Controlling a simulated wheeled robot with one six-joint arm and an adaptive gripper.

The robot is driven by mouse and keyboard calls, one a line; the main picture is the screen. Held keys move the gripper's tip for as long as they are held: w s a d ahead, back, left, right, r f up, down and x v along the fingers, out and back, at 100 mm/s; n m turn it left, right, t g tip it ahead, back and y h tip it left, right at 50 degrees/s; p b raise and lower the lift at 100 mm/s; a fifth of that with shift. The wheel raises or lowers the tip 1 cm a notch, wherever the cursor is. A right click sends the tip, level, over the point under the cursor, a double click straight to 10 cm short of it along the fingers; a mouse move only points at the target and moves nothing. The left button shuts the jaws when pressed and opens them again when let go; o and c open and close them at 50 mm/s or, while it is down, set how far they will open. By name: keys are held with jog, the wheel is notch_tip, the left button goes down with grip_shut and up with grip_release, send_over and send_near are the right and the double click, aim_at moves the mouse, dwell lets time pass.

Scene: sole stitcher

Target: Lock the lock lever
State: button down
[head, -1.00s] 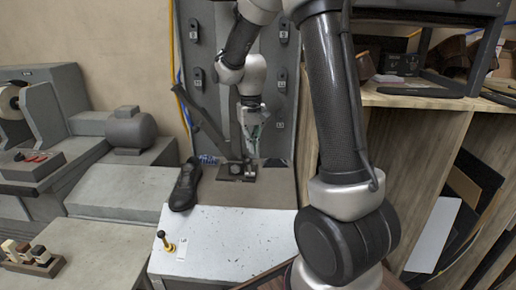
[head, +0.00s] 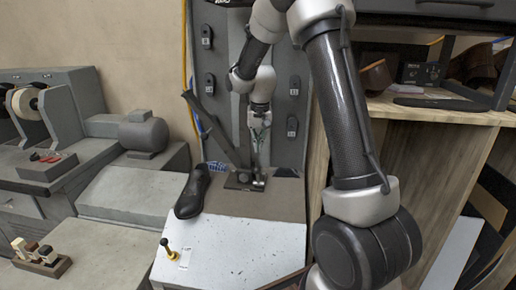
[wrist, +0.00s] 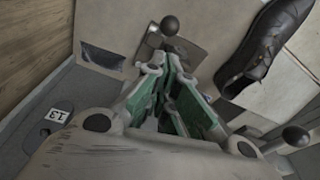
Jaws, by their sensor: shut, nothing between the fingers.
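A long dark lever (head: 213,130) slants up to the left from a dark base plate (head: 236,184) on the stitcher. A short ball-ended lever stands on the plate; its dark ball (wrist: 169,25) shows in the wrist view just beyond my fingertips. Another dark ball knob (wrist: 295,136) is at the right of the wrist view. Which one is the lock lever I cannot tell for sure. My gripper (head: 259,150) points down above the plate, right of the long lever. In the wrist view my gripper (wrist: 164,65) is shut and empty, close to the short lever; contact cannot be told.
A black shoe (head: 193,190) stands left of the plate. A yellow lever with a dark knob (head: 167,248) is on the white front surface. A grey panel with dark switches (head: 290,90) rises behind. A wooden shelf (head: 440,112) is close on the right.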

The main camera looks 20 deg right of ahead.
send_over(258, 177)
jog(key=w+d, duration=0.1)
jog(key=w, duration=0.2)
notch_tip(258, 177, down, 8)
jog(key=shift+s+a, duration=0.2)
jog(key=shift+s, duration=0.15)
jog(key=shift+s+a+f, duration=0.2)
jog(key=shift+s+a, duration=0.5)
jog(key=shift+s, duration=0.35)
jog(key=shift+s+a+f, duration=0.5)
jog(key=shift+s+f, duration=0.25)
jog(key=shift+s+a+f, duration=0.55)
jog(key=shift+s+f, duration=0.15)
jog(key=shift+s, duration=0.1)
jog(key=shift+s+a+f, duration=0.5)
jog(key=shift+s+f, duration=0.25)
jog(key=shift+s, duration=0.1)
